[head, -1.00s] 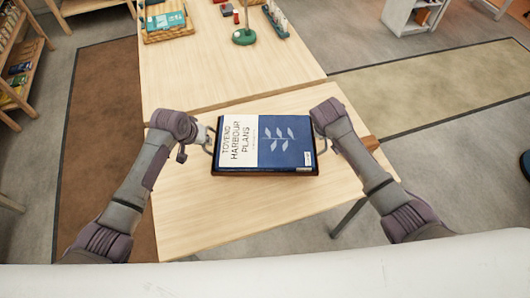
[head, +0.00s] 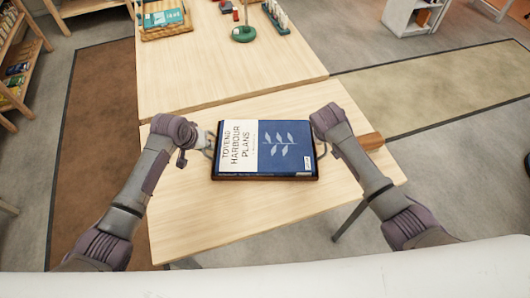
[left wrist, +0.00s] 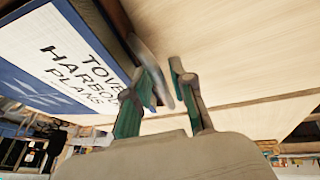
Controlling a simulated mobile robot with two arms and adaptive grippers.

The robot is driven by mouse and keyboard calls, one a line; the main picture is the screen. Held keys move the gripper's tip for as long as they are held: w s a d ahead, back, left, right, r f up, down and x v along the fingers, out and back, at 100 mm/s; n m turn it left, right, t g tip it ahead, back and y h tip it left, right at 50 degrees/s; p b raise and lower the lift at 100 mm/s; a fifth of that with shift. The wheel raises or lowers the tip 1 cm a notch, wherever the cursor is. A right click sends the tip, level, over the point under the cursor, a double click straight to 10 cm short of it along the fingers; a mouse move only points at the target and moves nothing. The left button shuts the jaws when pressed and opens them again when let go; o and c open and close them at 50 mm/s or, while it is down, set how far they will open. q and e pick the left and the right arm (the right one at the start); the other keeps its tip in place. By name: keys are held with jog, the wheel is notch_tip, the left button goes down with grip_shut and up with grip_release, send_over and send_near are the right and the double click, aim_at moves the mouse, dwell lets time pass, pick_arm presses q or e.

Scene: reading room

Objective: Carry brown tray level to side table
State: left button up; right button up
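The brown tray (head: 265,179) is mostly covered by a flat blue and white book (head: 285,147) titled "Tovend Harbour Plans". Only its dark rim and side handles show, and it looks level. It is over the pale wooden side table (head: 215,215); whether it touches the top I cannot tell. My left gripper (head: 208,143) is at the left handle. In the left wrist view its fingers (left wrist: 165,85) stand either side of the grey handle, close against it. My right gripper (head: 321,143) is at the right handle, its fingertips largely hidden by the wrist.
A brown wooden piece (head: 371,141) is at the right edge. The tabletop around the tray is bare.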

pick_arm(q)
jog(key=shift+o, duration=0.4)
pick_arm(e)
jog(key=shift+o, duration=0.4)
pick_arm(q)
jog(key=shift+r, duration=0.3)
pick_arm(e)
jog(key=shift+r, duration=0.2)
pick_arm(q)
jog(key=v, duration=1.1)
jog(key=shift+s+r, duration=0.15)
pick_arm(e)
jog(key=v, duration=1.1)
jog(key=shift+s+a+r, duration=0.15)
jog(key=shift+a+r, duration=0.05)
jog(key=shift+r, duration=0.05)
pick_arm(q)
jog(key=shift+a, duration=0.1)
